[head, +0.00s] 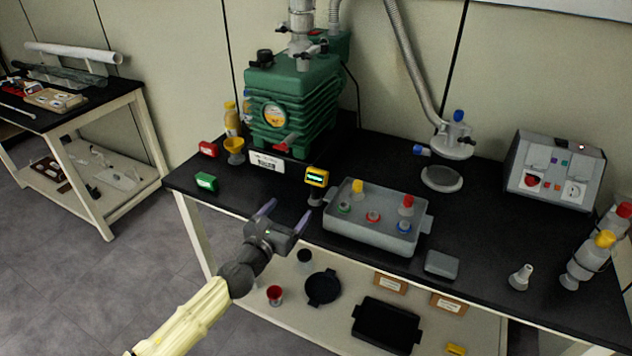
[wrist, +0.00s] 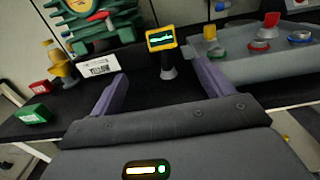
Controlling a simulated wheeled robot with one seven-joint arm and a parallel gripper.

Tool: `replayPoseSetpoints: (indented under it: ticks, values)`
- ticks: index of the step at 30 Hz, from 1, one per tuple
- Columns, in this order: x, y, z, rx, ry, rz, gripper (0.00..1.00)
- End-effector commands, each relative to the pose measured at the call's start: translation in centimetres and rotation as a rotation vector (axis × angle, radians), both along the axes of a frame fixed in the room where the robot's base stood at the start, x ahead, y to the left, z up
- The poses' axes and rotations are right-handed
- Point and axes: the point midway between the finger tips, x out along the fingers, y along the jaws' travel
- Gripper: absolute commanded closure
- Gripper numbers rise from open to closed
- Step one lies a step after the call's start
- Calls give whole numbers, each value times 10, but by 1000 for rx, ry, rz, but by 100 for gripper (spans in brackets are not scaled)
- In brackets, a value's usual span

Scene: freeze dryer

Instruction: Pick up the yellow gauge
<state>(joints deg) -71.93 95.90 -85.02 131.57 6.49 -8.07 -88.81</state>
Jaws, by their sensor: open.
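The yellow gauge (head: 316,177) has a yellow head with a dark screen and a grey stem. It stands upright on the black bench, just left of the grey tray. In the wrist view the gauge (wrist: 162,40) shows beyond my fingers, between them as seen in the picture, with a green trace on its screen. My gripper (head: 284,214) is open and empty at the bench's front edge, in front of the gauge and apart from it. In the wrist view its purple fingers (wrist: 160,88) are spread wide.
The grey tray (head: 336,223) with colored-capped items stands right of the gauge. A green pump (head: 293,105) and white label (head: 266,162) are behind. The bench before the gauge is clear.

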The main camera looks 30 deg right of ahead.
Motion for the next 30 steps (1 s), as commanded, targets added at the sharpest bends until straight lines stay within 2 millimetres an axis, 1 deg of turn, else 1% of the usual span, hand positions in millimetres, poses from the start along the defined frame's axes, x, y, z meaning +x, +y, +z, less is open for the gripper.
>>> replayPoseSetpoints:
  ticks: [5,8,24,27,30]
  values:
    - [4,-6,0,1,0,-2,20]
    - [12,-17,0,1,0,-4,20]
    - [63,-86,0,2,-1,-7,20]
    - [71,-95,0,1,0,-5,20]
    - [74,-99,0,1,-1,-4,20]
